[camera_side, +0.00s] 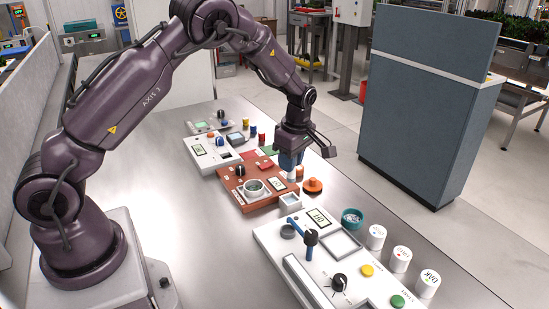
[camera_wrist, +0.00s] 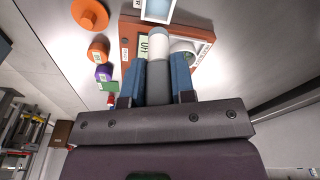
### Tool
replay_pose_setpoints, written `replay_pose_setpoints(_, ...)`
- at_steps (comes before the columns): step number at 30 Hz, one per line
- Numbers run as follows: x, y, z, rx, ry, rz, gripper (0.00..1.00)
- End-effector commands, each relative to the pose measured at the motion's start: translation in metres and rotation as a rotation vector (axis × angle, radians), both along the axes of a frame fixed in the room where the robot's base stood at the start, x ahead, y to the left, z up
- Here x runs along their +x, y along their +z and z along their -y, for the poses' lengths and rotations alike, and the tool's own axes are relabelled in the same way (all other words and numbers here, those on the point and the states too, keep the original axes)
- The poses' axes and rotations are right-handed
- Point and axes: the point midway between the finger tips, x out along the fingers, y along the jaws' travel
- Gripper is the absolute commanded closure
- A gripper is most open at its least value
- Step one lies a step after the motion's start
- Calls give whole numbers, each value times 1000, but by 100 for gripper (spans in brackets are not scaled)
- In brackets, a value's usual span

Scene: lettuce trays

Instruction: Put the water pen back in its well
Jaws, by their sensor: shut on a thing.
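My gripper (camera_side: 290,160), with blue fingers, is above the right end of the red-brown board (camera_side: 232,190). It is shut on a pale cylinder, which I take to be the water pen (camera_side: 292,175). In the wrist view the pen (camera_wrist: 159,46) stands out between the blue fingers (camera_wrist: 158,82), with a white end and a greyish body. The pen's end is near the board; I cannot tell whether it touches. A white round cup with green contents (camera_side: 254,188) is on the board. I cannot make out which opening is the pen's well.
A small white square dish (camera_side: 290,203) lies just right of the board. An orange disc (camera_side: 313,186) is beside the gripper. A white panel (camera_side: 290,240) with knobs, a teal bowl (camera_side: 352,218) and white canisters (camera_side: 400,259) stand in front right. The metal table is bare at left.

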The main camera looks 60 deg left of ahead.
Motion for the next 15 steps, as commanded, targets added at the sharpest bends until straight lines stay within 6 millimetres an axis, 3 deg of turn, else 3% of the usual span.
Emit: replay_pose_setpoints(15, 0, -44, 0, 0, 0, -1, 99)
